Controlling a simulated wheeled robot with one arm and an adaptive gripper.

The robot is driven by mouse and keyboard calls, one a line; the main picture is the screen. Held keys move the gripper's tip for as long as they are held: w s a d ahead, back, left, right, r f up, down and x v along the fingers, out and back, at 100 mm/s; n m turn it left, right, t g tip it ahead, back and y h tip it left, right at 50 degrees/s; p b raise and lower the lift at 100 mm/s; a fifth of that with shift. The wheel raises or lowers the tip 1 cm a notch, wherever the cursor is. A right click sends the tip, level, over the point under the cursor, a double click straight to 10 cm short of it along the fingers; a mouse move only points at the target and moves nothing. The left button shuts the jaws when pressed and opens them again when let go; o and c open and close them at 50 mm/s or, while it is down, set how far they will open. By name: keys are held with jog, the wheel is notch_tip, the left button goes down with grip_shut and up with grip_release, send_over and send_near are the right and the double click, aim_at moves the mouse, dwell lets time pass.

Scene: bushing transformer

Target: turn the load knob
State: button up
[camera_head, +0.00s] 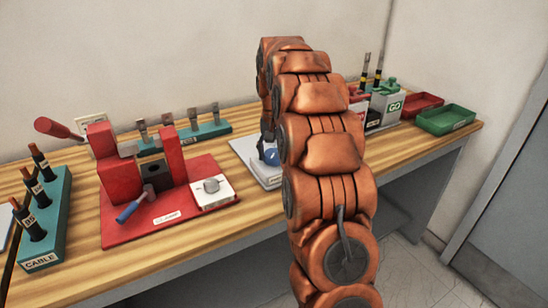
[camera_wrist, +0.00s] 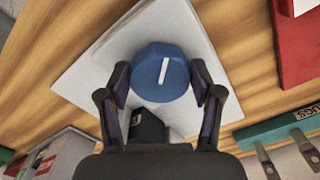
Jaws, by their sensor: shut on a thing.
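A round blue knob (camera_wrist: 162,72) with a white pointer line sits on a pale panel (camera_wrist: 95,72) in the wrist view. The line runs almost up and down in that picture, leaning slightly right at the top. My gripper (camera_wrist: 160,77) has one finger on each side of the knob and is shut on it. In the head view the blue knob (camera_head: 271,156) shows only partly beside my arm, on the pale panel (camera_head: 246,150). My arm hides most of the panel and my gripper there. I cannot read a load label.
A teal cable rack (camera_head: 50,215) stands farther left. Green (camera_head: 447,119) and red trays lie at the right. Bare wood surrounds the panel.

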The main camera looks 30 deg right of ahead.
jog(key=n+b, duration=0.1)
jog(key=n, duration=0.3)
jog(key=shift+d, duration=0.1)
jog(key=shift+n, duration=2.2)
jog(key=o, duration=1.1)
jog(key=shift+o, duration=0.2)
jog(key=shift+d, duration=0.1)
